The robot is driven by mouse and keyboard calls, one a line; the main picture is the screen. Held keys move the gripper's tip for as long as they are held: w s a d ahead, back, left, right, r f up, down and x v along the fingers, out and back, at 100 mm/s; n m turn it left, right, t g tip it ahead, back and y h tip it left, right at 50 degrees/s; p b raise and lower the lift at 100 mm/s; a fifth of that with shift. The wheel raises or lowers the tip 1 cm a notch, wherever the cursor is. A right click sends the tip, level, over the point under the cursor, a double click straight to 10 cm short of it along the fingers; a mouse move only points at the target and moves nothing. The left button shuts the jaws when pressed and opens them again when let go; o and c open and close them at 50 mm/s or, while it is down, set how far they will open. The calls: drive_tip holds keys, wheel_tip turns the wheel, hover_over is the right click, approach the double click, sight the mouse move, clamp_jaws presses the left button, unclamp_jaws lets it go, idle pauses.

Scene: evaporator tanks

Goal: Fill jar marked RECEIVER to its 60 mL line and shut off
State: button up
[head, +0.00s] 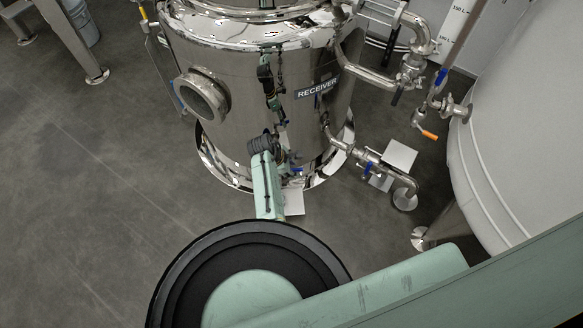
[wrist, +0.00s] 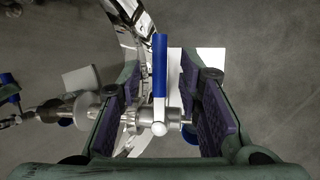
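A polished steel tank (head: 300,130) with a label reading RECEIVER (head: 317,87) stands at top centre in the head view. In the wrist view, a valve (wrist: 160,116) has a blue lever (wrist: 160,65) pointing up the picture. My gripper (wrist: 158,88) is open, with one purple-padded finger on each side of the lever. I see a gap between the lever and each finger. In the head view my gripper is by the tank's lower front, largely hidden by my arm, with a bit of blue (head: 297,170) beside it. I cannot make out a jar or a 60 mL line.
To the right, an outlet pipe (head: 340,145) carries another blue-handled valve (head: 367,168) above a white plate (head: 400,155). An orange-handled valve (head: 428,134) hangs farther right. A large pale tank (head: 530,130) fills the right side.

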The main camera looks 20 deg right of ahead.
clamp_jaws()
idle(0.3)
idle(0.6)
